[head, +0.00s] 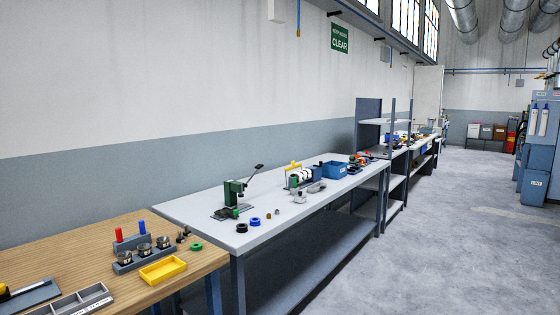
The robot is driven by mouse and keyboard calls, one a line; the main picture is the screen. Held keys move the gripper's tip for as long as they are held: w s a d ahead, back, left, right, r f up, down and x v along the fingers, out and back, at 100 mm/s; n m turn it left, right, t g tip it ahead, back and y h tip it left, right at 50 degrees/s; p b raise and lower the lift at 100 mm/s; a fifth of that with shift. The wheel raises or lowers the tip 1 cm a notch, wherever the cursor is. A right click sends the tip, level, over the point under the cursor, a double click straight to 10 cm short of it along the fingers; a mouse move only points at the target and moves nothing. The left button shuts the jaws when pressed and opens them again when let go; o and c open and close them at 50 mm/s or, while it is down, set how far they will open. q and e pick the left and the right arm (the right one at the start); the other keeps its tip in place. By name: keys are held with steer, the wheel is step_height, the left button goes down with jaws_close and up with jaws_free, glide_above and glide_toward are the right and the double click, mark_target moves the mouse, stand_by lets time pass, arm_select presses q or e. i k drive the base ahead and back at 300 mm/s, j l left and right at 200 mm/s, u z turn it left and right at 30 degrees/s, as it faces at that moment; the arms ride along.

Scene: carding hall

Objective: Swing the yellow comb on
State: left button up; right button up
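A small yellow piece (293,166), which looks like the comb, stands up at the back left of a small machine (306,178) with white rolls on the grey bench. It is too small and far away to make out its teeth or how it is joined. Neither of my grippers shows in the head view.
The long grey bench (200,205) also holds a green hand press (234,194), a blue bin (335,170) and loose rings. A wooden table (120,240) with a yellow tray (163,270) is nearer at left. The floor (450,240) to the right is clear.

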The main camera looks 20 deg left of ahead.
mark_target(293, 163)
steer(key=i+j, duration=0.25)
steer(key=i, duration=0.2)
steer(key=i+j+u, duration=0.1)
steer(key=i+j, duration=0.15)
steer(key=i, duration=0.25)
steer(key=i+j, duration=0.25)
steer(key=i, duration=0.2)
steer(key=i+j+u, duration=0.1)
steer(key=i, duration=0.35)
steer(key=i+j, duration=0.3)
steer(key=i, duration=0.2)
steer(key=i+u, duration=0.15)
steer(key=u, duration=0.15)
steer(key=i+l+u, duration=0.15)
steer(key=l+u, duration=0.25)
steer(key=i+l+u, duration=0.15)
steer(key=u, duration=0.3)
steer(key=l+u, duration=0.65)
steer(key=l, duration=2)
